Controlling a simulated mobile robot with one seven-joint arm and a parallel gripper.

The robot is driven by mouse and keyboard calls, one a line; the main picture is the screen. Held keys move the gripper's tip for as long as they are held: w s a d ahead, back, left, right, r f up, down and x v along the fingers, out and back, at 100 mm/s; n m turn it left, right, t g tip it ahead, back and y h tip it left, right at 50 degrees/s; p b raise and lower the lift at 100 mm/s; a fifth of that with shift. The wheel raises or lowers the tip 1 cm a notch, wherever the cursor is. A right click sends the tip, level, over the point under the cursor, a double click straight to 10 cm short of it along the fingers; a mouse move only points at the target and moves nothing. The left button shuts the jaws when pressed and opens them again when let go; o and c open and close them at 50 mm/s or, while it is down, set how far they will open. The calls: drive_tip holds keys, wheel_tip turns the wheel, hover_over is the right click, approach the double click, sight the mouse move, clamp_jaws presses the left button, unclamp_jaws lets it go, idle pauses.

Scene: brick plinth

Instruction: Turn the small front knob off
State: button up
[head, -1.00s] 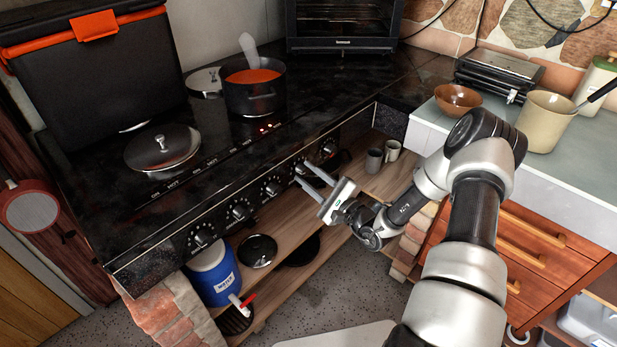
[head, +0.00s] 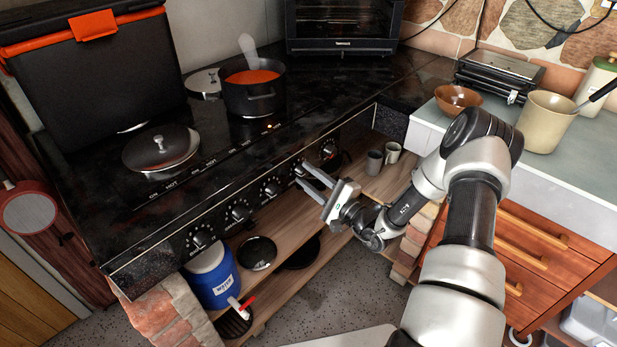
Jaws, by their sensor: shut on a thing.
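The stove's front panel carries a slanting row of several dark round knobs with pale markings. My gripper (head: 304,177) is at this panel, its two pale fingers shut on the small front knob (head: 300,168), second from the right end. The fingers hide much of this knob, so its pointer cannot be read.
A black pot (head: 254,97) of orange-red food and a lidded pan (head: 161,150) stand on the black stove top (head: 330,85). Below the panel, a wooden shelf (head: 275,230) holds mugs (head: 374,162) and dark lids. A drawer cabinet (head: 530,240) is on the right.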

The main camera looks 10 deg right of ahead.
drive_tip(key=o, duration=1.1)
drive_tip(key=shift+c, duration=0.2)
drive_tip(key=shift+s+d, duration=0.1)
drive_tip(key=p+v, duration=0.1)
drive_tip(key=v, duration=1.6)
drive_tip(key=shift+s+d+r, duration=0.1)
